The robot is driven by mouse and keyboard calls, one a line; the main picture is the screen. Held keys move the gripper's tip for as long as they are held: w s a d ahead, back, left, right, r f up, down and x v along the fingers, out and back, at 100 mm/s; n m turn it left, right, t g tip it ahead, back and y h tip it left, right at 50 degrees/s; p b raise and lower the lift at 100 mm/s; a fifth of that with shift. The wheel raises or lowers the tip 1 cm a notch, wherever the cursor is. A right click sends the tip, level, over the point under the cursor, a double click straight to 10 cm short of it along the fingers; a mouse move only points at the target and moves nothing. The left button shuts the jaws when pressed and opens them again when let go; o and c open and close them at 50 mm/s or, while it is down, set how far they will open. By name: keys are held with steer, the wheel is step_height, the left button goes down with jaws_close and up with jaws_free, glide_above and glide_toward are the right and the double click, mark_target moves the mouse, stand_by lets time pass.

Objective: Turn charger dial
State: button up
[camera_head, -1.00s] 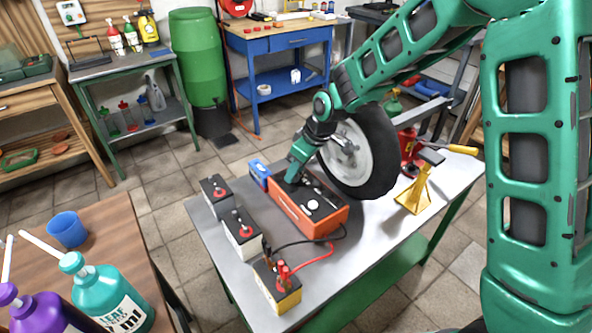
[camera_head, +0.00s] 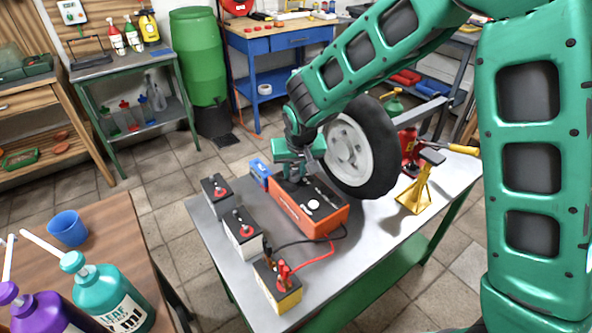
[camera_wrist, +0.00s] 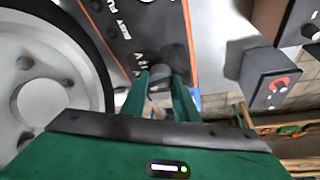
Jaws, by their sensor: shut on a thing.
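The charger (camera_head: 318,218) is an orange box with a dark top panel on the grey metal table. Its top also shows in the wrist view (camera_wrist: 130,32), with white lettering and a round white spot. The dark round dial (camera_wrist: 170,66) is between my fingertips at one end of that panel. My gripper (camera_head: 290,187) points down onto the far left end of the charger and is shut on the dial. In the head view my gripper hides the dial. In the wrist view the fingers cover its sides, so its pointer cannot be read.
A wheel (camera_head: 362,150) stands close beside the charger and my gripper. Three batteries (camera_head: 280,290) line the table's left side, the nearest with red and black cables. A small blue box (camera_head: 260,174) sits by the charger's far end. A yellow stand (camera_head: 418,190) is at right.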

steer(key=shift+w+r+m+h, duration=0.15)
steer(key=shift+m+h, duration=0.35)
steer(key=shift+m, duration=0.7)
steer(key=o, duration=1)
steer(key=shift+o, duration=0.2)
steer(key=shift+a, duration=0.1)
steer(key=v, duration=1)
steer(key=shift+r, duration=0.15)
